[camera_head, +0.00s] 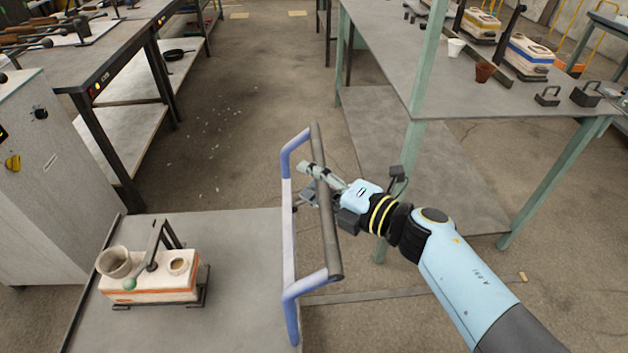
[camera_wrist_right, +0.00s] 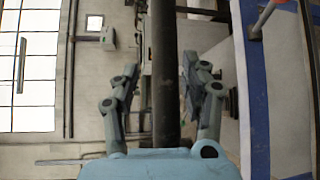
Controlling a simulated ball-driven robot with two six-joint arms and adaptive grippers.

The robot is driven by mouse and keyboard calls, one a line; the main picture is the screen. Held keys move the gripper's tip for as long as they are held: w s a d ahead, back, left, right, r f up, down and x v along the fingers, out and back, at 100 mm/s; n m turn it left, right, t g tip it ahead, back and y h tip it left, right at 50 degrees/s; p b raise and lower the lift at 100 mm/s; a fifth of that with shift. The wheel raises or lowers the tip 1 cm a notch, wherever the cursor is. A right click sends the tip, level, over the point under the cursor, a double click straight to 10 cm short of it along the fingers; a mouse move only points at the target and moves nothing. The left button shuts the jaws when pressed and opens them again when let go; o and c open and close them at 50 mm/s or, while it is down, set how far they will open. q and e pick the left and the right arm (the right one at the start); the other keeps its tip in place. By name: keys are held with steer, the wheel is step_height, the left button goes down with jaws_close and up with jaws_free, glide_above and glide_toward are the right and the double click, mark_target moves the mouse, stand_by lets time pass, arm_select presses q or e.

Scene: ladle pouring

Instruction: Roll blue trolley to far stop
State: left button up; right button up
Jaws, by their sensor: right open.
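The blue trolley stands at the lower left in the head view, with a grey deck (camera_head: 235,285) and a blue handle frame (camera_head: 289,235). The frame carries a dark grip bar (camera_head: 328,215). My right gripper (camera_head: 308,182) is at the upper part of this bar, with its fingers open. In the right wrist view the dark bar (camera_wrist_right: 164,75) runs between the two open fingers of my right gripper (camera_wrist_right: 163,90). Contact between fingers and bar cannot be told. The far stop cannot be made out. My left gripper is not in view.
On the trolley deck sits a cream and orange block (camera_head: 150,289) with a cup and a lever. A grey cabinet (camera_head: 45,180) and dark workbench (camera_head: 120,60) stand left. A green-legged table (camera_head: 400,50) stands right. Open floor (camera_head: 235,110) lies between them.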

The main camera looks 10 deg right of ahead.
steer(key=v, duration=1.2)
steer(key=shift+f, duration=0.1)
